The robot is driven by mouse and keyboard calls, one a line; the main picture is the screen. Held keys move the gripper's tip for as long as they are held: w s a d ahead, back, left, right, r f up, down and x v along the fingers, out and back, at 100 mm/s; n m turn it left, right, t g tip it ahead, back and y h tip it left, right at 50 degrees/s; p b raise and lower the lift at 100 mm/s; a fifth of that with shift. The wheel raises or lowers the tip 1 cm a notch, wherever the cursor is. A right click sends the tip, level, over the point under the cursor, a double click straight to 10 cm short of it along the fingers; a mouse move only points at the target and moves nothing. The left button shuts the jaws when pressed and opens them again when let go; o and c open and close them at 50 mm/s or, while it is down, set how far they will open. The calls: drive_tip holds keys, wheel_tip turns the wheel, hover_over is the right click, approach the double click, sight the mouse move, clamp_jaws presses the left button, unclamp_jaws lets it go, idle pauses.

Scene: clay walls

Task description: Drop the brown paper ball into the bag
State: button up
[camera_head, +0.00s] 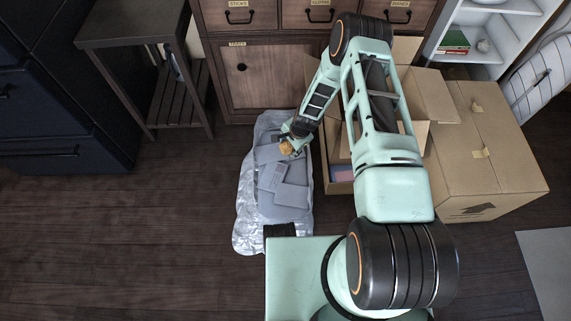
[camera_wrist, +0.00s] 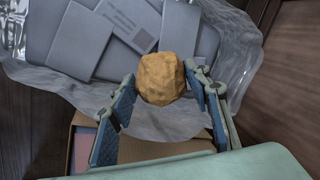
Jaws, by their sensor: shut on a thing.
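The brown paper ball (camera_wrist: 161,79) is crumpled and roundish. My gripper (camera_wrist: 160,85) is shut on it, with one finger at each side. In the head view the ball (camera_head: 286,148) shows at the tip of my gripper (camera_head: 290,143), over the upper part of the bag. The bag (camera_head: 244,215) is a silvery, clear plastic one lying on the floor, with grey flat packets (camera_head: 285,195) in it. In the wrist view the bag's crinkled rim (camera_wrist: 65,88) and the packets (camera_wrist: 105,35) lie beyond and below the ball.
An open cardboard box (camera_head: 337,187) stands right of the bag, partly hidden by my arm. A closed box (camera_head: 490,150) stands further right. A wooden drawer cabinet (camera_head: 265,75) is behind, and a dark side table (camera_head: 130,25) is at left. The floor left of the bag is clear.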

wheel_tip(320, 180, down, 6)
drive_tip(key=b, duration=0.4)
drive_tip(key=o, duration=0.8)
drive_tip(key=shift+o, duration=0.2)
drive_tip(key=v, duration=1.2)
